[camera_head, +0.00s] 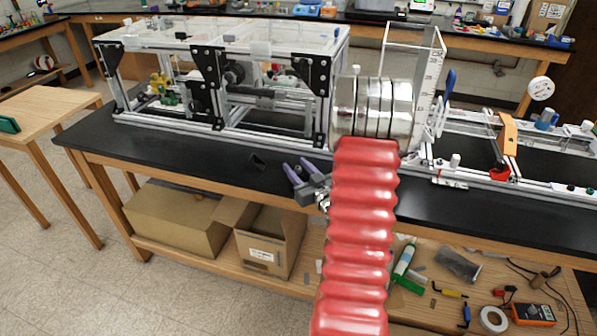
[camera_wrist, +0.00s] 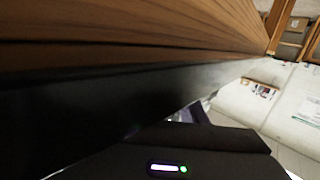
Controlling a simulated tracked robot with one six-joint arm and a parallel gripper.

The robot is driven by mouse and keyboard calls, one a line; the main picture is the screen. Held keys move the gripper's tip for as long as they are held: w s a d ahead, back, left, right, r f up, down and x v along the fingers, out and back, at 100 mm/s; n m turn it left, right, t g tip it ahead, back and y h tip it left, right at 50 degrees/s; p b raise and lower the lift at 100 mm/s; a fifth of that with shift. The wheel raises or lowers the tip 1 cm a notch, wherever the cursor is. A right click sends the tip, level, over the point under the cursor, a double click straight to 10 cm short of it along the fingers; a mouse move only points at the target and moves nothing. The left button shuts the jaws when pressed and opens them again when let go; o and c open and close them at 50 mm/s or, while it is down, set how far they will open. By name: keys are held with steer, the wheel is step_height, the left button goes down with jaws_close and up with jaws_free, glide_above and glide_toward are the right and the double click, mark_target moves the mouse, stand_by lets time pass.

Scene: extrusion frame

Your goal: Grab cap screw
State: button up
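I cannot make out a cap screw for certain in either view. A small dark piece (camera_head: 257,162) lies on the black bench top near its front edge, too small to identify. My gripper (camera_head: 296,164) is just right of it, at the front edge of the bench. Its two purple fingers stand apart with nothing visible between them. The aluminium extrusion frame (camera_head: 225,88) with black corner plates and clear top panels stands behind. In the wrist view a wooden surface and a dark band fill much of the picture, and the fingers are mostly hidden.
The black bench top (camera_head: 190,155) is clear in front of the frame. My red arm sleeve hides part of the bench. An orange-bracketed rail assembly (camera_head: 507,137) is at right. Cardboard boxes (camera_head: 268,240) and tools sit on the lower shelf. A wooden table (camera_head: 45,115) stands at left.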

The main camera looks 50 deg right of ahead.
steer(key=shift+c, duration=0.5)
jaws_close()
